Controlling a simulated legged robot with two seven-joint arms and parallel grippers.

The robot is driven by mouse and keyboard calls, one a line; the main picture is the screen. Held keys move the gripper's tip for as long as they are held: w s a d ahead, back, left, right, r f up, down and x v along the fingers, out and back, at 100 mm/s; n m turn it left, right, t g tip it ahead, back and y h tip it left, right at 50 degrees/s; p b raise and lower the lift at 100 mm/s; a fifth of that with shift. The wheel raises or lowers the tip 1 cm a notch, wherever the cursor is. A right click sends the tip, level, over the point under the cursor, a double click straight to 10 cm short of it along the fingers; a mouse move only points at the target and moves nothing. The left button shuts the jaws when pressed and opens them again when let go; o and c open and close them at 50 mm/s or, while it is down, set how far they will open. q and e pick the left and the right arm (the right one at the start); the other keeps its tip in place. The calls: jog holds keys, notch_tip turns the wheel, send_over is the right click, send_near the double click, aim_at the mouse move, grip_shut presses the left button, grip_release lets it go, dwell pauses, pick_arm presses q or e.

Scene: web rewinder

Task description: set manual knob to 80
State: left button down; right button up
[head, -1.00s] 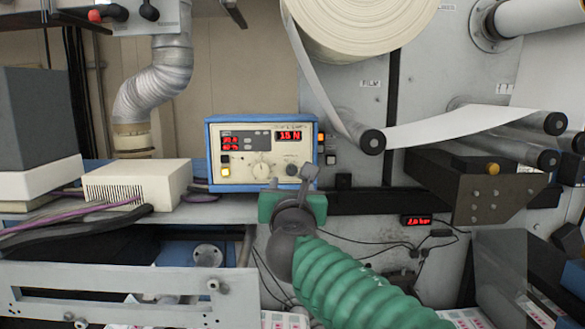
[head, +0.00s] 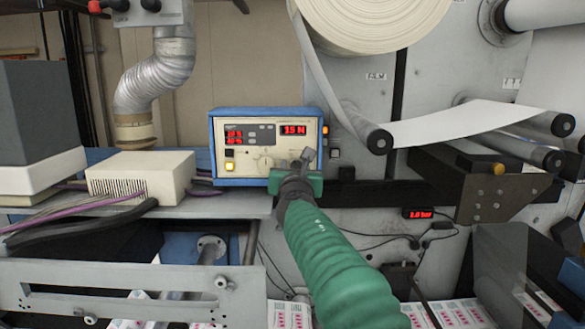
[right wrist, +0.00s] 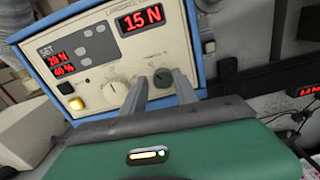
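The blue-framed control box (head: 265,112) has a cream panel with red displays; the large one (right wrist: 142,19) reads 15 N in the right wrist view. A dark knob (right wrist: 163,78) is at the panel's lower right. In the head view my right gripper (head: 297,160) hides the dark knob. My left gripper is not in view.
A lit yellow button (right wrist: 76,104) is at the panel's lower left. A cream vented box (head: 140,178) stands left on the shelf. A paper roll (head: 375,20) and rollers (head: 380,141) are to the upper right. Buttons (head: 326,131) sit just right of the control box.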

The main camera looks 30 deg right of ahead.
jog(key=shift+s+d, duration=0.2)
jog(key=shift+d, duration=0.2)
grip_shut()
jog(key=shift+w+a, duration=0.15)
jog(key=shift+a, duration=0.15)
jog(key=shift+d+f+m+b, duration=0.15)
jog(key=shift+m+b, duration=0.3)
jog(key=shift+m, duration=0.45)
jog(key=m+b, duration=0.2)
jog(key=m, duration=0.2)
jog(key=m+b, duration=0.3)
jog(key=m, duration=0.4)
jog(key=shift+m, duration=0.3)
jog(key=m+b, duration=0.2)
jog(key=m, duration=0.3)
jog(key=shift+f, duration=0.1)
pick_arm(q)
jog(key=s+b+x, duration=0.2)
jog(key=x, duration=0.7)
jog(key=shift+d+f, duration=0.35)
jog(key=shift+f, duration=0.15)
pick_arm(e)
jog(key=m, duration=0.5)
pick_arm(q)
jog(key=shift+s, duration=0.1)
pick_arm(e)
jog(key=shift+m, duration=0.3)
